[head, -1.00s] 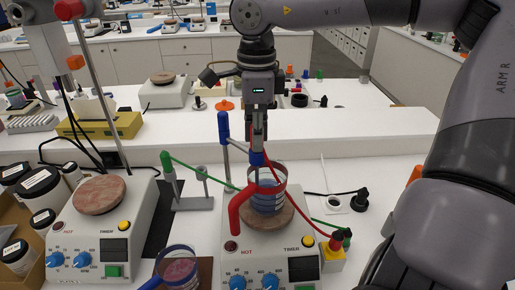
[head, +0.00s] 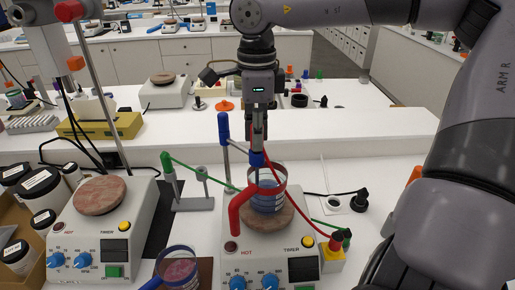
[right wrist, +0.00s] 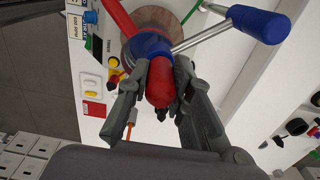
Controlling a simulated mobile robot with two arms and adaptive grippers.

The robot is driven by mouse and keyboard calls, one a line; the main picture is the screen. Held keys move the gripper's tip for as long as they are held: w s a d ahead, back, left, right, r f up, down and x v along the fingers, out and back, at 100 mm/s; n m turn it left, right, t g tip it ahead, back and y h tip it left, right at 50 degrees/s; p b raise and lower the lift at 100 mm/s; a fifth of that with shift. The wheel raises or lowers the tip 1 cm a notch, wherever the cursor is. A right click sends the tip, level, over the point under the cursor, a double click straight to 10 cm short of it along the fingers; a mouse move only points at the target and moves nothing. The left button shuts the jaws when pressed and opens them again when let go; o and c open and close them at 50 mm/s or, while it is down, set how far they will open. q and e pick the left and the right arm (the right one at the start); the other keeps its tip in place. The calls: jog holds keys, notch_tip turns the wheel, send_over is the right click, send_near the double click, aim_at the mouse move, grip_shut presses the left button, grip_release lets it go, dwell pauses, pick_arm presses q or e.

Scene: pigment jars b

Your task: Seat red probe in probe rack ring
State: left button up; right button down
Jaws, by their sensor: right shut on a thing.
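My right gripper (head: 258,140) points down over the red-handled beaker (head: 268,199) on the right hotplate. In the right wrist view its fingers (right wrist: 160,92) are shut on the red probe (right wrist: 158,80). In the head view the probe is mostly hidden by the fingers and a blue clip (head: 256,159). A red cable (head: 305,212) runs from there to the yellow plug box. I cannot tell whether the clip encircles the probe. The grey probe rack (head: 193,204) stands left of the hotplate, with a green probe (head: 167,163) at its left and a grey ring (head: 201,171) at its right. My left gripper is not in view.
A blue post (head: 223,128) with a side rod (right wrist: 203,37) stands between rack and beaker. The right hotplate (head: 240,262) is below the gripper. A left hotplate (head: 100,238) and a blue-handled beaker (head: 178,268) stand nearby. A green cable (head: 198,174) crosses over the rack.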

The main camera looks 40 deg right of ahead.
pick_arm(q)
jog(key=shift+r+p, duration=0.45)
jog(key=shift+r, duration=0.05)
pick_arm(e)
jog(key=shift+r, duration=0.75)
pick_arm(q)
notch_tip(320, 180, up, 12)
jog(key=p, duration=1.2)
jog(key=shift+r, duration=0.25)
pick_arm(e)
notch_tip(320, 180, up, 16)
jog(key=shift+r, duration=0.15)
